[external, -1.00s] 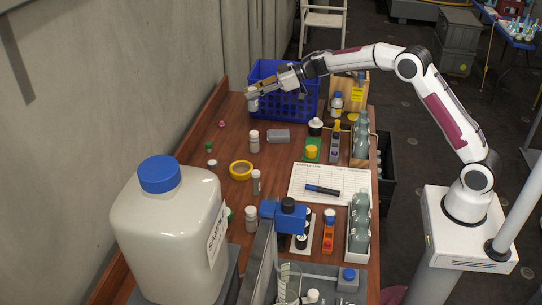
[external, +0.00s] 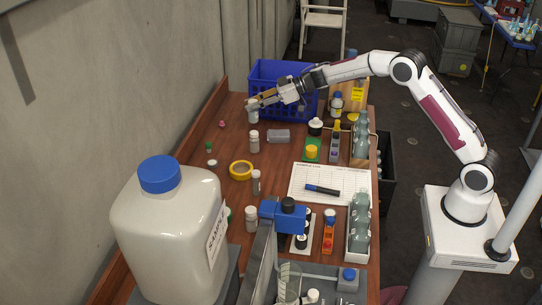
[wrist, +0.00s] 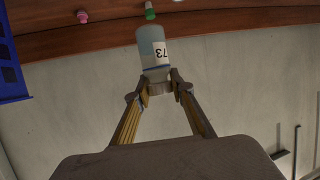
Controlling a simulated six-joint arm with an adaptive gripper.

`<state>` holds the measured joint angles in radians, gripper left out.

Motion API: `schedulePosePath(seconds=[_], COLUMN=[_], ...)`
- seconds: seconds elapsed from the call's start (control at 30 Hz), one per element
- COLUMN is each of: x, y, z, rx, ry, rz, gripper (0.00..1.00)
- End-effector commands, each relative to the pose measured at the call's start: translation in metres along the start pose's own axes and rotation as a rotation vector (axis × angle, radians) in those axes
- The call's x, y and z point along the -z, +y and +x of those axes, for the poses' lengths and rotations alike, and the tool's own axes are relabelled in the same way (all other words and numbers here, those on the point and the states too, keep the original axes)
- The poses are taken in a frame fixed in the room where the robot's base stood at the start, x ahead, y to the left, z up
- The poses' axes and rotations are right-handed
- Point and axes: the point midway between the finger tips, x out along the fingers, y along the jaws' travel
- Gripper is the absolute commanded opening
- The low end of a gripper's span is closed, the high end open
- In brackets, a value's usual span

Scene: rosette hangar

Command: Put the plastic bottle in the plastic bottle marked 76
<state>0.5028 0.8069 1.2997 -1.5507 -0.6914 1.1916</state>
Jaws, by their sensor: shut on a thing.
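My gripper (external: 256,102) is at the far left of the table, just left of the blue basket. It is shut on the top of a small pale bottle (external: 253,116), which hangs below the fingers, close to the table. In the wrist view my gripper (wrist: 160,86) pinches the bottle's grey cap. The translucent bottle body (wrist: 152,45) has a white label with upside-down digits that look like 73. I cannot tell whether its bottom touches the table. No mark 76 is legible on anything in view.
The blue basket (external: 265,75) stands right beside my gripper. A white-capped bottle (external: 254,141), a grey block (external: 279,136) and yellow tape (external: 241,170) lie nearer the camera. A pink piece (external: 222,124) is to the left. A large jug (external: 170,235) fills the near left.

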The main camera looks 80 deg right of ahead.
Motion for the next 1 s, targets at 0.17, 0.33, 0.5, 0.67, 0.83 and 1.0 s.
schedulePosePath(seconds=[0.17, 0.33, 0.5, 0.67, 0.83, 1.0], x=[-0.015, -0.034, -0.044, -0.045, -0.045, -0.049], y=[0.000, -0.001, -0.001, 0.000, 0.000, 0.000], z=[0.006, 0.014, 0.018, 0.018, 0.019, 0.020], rx=[0.002, 0.002, 0.001, 0.000, 0.001, 0.001], ry=[-0.003, -0.003, -0.001, -0.001, -0.001, -0.001], rz=[0.003, 0.002, 0.001, 0.001, 0.001, 0.001], gripper=[0.02, 0.02, 0.02, 0.02, 0.02, 0.02])
